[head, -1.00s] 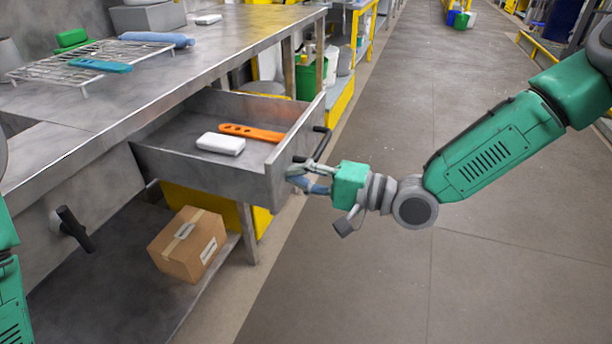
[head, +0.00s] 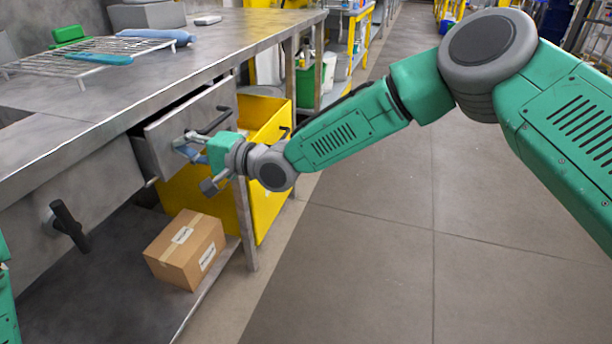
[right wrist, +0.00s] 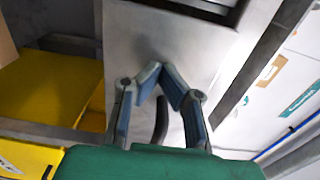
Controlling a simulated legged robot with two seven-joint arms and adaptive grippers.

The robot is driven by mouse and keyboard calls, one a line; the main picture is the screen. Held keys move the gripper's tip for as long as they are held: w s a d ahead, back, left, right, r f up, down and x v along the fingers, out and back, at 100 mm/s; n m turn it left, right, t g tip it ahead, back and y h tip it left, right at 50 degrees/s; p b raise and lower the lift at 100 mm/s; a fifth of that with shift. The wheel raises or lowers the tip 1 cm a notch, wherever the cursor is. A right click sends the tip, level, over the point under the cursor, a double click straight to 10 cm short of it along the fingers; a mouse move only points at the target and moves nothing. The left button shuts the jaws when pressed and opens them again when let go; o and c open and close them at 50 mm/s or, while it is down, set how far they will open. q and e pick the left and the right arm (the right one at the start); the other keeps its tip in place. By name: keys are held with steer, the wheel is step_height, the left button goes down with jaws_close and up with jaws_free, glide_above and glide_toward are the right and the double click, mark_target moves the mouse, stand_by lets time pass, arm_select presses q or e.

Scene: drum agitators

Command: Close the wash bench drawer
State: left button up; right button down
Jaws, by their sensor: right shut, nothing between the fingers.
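The wash bench drawer (head: 185,128) has a grey metal front with a dark bar handle (head: 214,122). It stands out a little from the bench (head: 90,115), with a dark narrow gap above it. My right gripper (head: 182,146) is at the drawer front, just below and left of the handle. In the right wrist view its blue-padded fingertips (right wrist: 160,75) meet against or very near the drawer face (right wrist: 150,40), with the dark handle partly showing between the fingers. It is shut and empty. My left gripper is out of view; only a bit of green arm shows at the left edge.
A second handle (head: 70,226) sticks out on the bench front at the left. A cardboard box (head: 186,250) lies on the lower shelf. A yellow bin (head: 268,150) stands right of the drawer. The floor at the right is clear.

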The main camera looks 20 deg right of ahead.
steer(key=shift+w+a+b, duration=0.55)
steer(key=shift+w+a, duration=0.5)
steer(key=shift+w, duration=0.15)
steer(key=shift+w+a+r, duration=0.1)
steer(key=shift+w+a, duration=0.05)
steer(key=shift+a, duration=0.1)
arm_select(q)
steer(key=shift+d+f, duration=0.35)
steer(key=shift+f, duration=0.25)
arm_select(e)
steer(key=shift+a, duration=0.25)
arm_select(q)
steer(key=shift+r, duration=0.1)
